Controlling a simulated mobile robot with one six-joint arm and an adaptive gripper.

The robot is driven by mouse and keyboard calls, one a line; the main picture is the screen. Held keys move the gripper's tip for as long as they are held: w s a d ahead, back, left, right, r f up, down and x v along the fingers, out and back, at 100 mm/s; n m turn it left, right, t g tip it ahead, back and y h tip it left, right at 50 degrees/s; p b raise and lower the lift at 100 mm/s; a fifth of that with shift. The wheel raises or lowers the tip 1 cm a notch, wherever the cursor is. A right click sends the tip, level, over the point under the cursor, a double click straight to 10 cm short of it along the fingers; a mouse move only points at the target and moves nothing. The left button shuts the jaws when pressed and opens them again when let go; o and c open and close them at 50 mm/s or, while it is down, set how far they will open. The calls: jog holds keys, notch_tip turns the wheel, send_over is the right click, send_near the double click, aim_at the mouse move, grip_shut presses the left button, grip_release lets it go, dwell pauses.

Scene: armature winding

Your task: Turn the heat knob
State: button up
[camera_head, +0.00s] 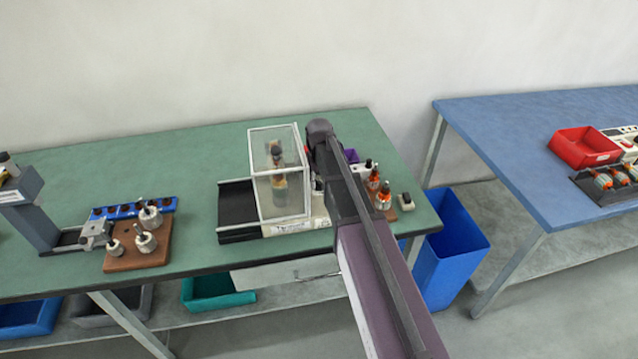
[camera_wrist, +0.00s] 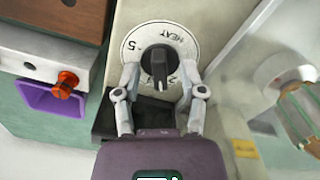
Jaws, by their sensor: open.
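The heat knob (camera_wrist: 160,64) is a black pointer knob on a round white dial (camera_wrist: 137,38) marked HEAT with numbers, in the wrist view. My gripper (camera_wrist: 160,80) is open, with one finger on each side of the knob's lower part. I cannot tell whether the fingers touch the knob. In the head view my arm hides the knob and most of my gripper, beside the clear-walled box (camera_head: 280,178) on the green table.
The clear-walled box with an armature inside is close on the right. Small orange armatures (camera_head: 384,196) stand right of my arm.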

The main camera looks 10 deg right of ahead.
grip_shut()
jog(key=shift+m, duration=0.5)
jog(key=m, duration=0.2)
jog(key=shift+m, duration=2.2)
